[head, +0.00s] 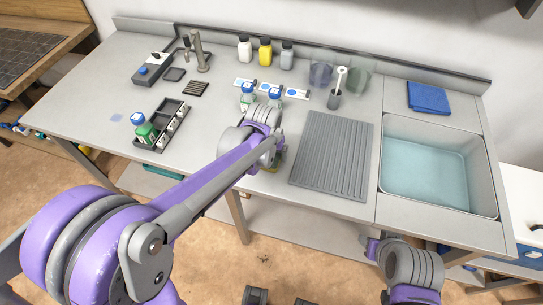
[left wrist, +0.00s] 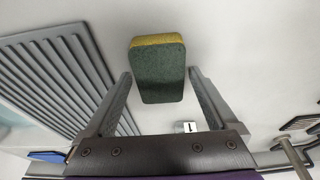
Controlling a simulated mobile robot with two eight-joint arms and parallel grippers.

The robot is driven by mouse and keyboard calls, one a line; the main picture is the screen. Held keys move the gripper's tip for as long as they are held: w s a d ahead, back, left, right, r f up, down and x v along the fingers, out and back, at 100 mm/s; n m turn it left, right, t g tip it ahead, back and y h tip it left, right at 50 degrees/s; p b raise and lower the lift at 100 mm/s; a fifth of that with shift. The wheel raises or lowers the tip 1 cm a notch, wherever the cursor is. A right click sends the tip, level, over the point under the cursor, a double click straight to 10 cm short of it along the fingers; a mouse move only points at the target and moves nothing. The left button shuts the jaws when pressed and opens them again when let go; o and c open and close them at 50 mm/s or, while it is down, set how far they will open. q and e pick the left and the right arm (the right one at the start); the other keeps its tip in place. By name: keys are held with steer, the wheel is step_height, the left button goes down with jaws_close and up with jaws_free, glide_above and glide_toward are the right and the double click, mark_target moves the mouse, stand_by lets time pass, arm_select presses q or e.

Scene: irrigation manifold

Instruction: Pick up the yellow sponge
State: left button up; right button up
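The yellow sponge (left wrist: 158,68) has a yellow layer and a dark green scouring face turned to the left wrist camera. In that view it lies between the fingertips of my left gripper (left wrist: 160,76), with a gap on each side. The fingers are open and do not touch it. In the head view my left arm covers most of the sponge; only a yellow-green bit (head: 273,168) shows beside the wrist, over the grey counter (head: 205,125). My right arm is at the lower right of the head view, below the counter's front edge; its fingers cannot be seen.
A grey ribbed drainboard (head: 332,155) lies right of the left gripper, then a sink basin (head: 490,190). Blue-capped bottles (head: 247,100) stand just behind the wrist. A dark tray (head: 176,110) holds small items on the left. The counter's front left is clear.

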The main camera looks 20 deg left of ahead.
mark_target(271, 156)
arm_select(q)
steer(key=c, duration=1.2)
steer(key=shift+r+p, duration=0.3)
steer(key=shift+r, duration=0.2)
step_height(271, 156, up, 10)
steer(key=shift+f, duration=0.2)
steer(key=o, duration=0.7)
steer(key=c, duration=0.5)
steer(key=shift+o, duration=0.2)
steer(key=shift+f, duration=0.1)
